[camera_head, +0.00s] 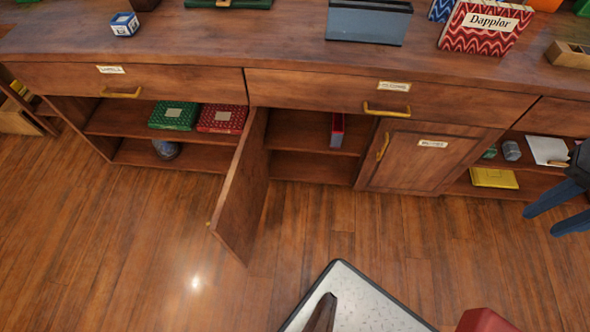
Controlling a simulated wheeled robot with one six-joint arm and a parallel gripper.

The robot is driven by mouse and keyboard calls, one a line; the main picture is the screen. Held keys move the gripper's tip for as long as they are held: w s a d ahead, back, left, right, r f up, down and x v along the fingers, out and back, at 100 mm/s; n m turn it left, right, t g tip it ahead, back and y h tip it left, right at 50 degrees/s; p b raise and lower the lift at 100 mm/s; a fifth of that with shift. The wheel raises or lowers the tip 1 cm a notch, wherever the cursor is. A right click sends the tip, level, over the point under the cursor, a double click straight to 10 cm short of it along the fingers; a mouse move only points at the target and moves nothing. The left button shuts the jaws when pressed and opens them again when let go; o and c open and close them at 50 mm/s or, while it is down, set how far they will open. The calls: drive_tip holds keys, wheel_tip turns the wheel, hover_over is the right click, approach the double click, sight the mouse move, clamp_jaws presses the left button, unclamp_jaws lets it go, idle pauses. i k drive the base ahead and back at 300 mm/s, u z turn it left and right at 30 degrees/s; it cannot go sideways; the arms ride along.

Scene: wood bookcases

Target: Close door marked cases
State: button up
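An open wooden door (241,190) hangs from the left side of the middle compartment. It swings out over the floor, and its free edge points toward the lower left. I see its inner face; no label shows on it. A closed door (405,157) to its right has a handle and a white label too small to read. My gripper (541,222) is at the right edge, with two blue fingers apart and nothing between them. It is far to the right of the open door and does not touch it.
The open compartment holds a red and dark upright item (337,131). Left shelves hold a green box (173,115) and a red box (221,119). Closed drawers (130,81) with yellow handles run above. The wood floor (120,240) left of the open door is clear.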

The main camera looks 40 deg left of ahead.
sight(235, 222)
drive_tip(key=z, duration=1.3)
drive_tip(key=k, duration=2.15)
drive_tip(key=u, duration=1.95)
drive_tip(key=i, duration=0.5)
drive_tip(key=z, duration=0.05)
drive_tip(key=k, duration=0.4)
drive_tip(key=u, duration=0.7)
drive_tip(key=i, duration=0.25)
drive_tip(key=z, duration=0.25)
